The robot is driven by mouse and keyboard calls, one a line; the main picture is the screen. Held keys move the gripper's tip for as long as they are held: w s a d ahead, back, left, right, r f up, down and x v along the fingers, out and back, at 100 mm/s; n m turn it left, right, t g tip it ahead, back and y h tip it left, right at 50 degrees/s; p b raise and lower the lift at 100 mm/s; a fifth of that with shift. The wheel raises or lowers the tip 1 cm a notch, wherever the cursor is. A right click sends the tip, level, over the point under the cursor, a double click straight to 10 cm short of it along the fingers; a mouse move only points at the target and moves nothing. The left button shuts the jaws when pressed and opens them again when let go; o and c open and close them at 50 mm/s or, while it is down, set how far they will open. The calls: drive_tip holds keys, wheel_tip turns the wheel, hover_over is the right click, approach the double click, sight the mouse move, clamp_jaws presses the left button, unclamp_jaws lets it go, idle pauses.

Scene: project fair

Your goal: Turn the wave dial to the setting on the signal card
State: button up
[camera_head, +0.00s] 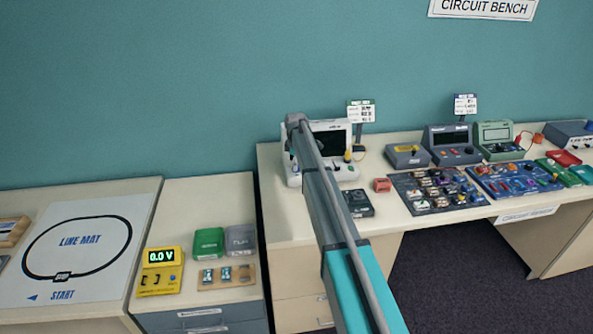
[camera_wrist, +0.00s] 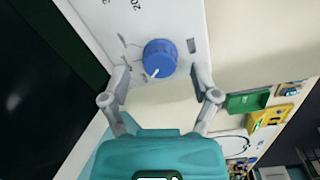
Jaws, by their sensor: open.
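The wave dial is a blue knob (camera_wrist: 160,57) with a white pointer line, on a white panel (camera_wrist: 105,18) with printed marks in the wrist view. Its pointer aims down and slightly left in that picture. My gripper (camera_wrist: 159,72) is open, with one finger on each side of the dial and a gap showing at both sides. The white instrument (camera_head: 351,170) with a dark screen stands on the bench in the head view, partly behind my arm. A small card on a stand (camera_head: 361,112) is behind it; its text is too small to read.
Another card (camera_head: 465,105) stands farther right. Dark and green meters (camera_head: 452,144) and component boards (camera_head: 435,190) fill the bench to the right. A red block (camera_head: 382,185) and dark box (camera_head: 358,204) sit close in front of the instrument. A yellow meter (camera_head: 160,271) is on the left cabinet.

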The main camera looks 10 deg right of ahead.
drive_tip(key=shift+f+b, duration=0.35)
drive_tip(key=shift+f, duration=0.25)
drive_tip(key=shift+c, duration=0.3)
clamp_jaws()
